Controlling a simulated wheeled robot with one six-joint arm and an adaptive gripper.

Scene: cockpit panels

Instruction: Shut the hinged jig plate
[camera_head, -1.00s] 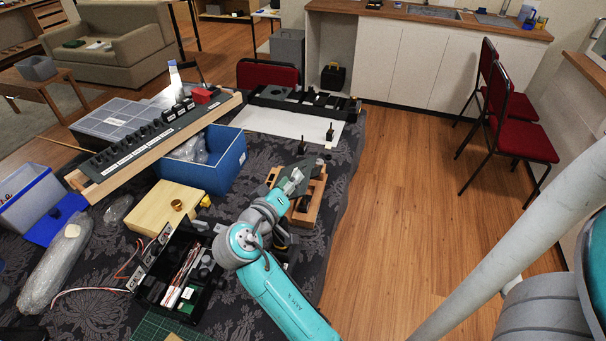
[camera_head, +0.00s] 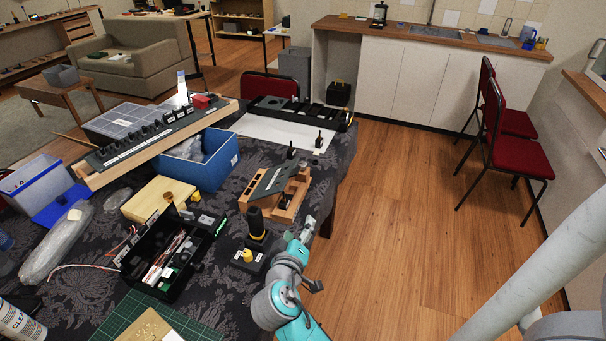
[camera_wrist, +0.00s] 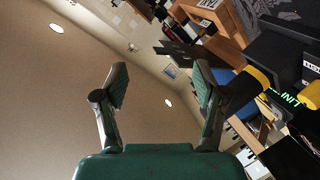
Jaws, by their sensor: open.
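The jig is a wooden frame (camera_head: 288,208) near the right edge of the table. Its dark grey-green plate (camera_head: 272,181) slants over the far left part of the frame and looks partly raised. Its exact angle is hard to tell. The near right part of the frame is uncovered. My gripper (camera_head: 306,229) is beside the table edge, nearer than the jig and to its right, apart from it. In the wrist view my gripper (camera_wrist: 160,86) has its two fingers spread with nothing between them. Part of the wooden jig (camera_wrist: 228,30) shows beyond the right finger.
A black stand with a yellow-ringed tool (camera_head: 256,236) is just left of my gripper. A black box of wires (camera_head: 165,255) and a blue bin (camera_head: 211,158) lie further left. Small black posts (camera_head: 319,141) stand behind the jig.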

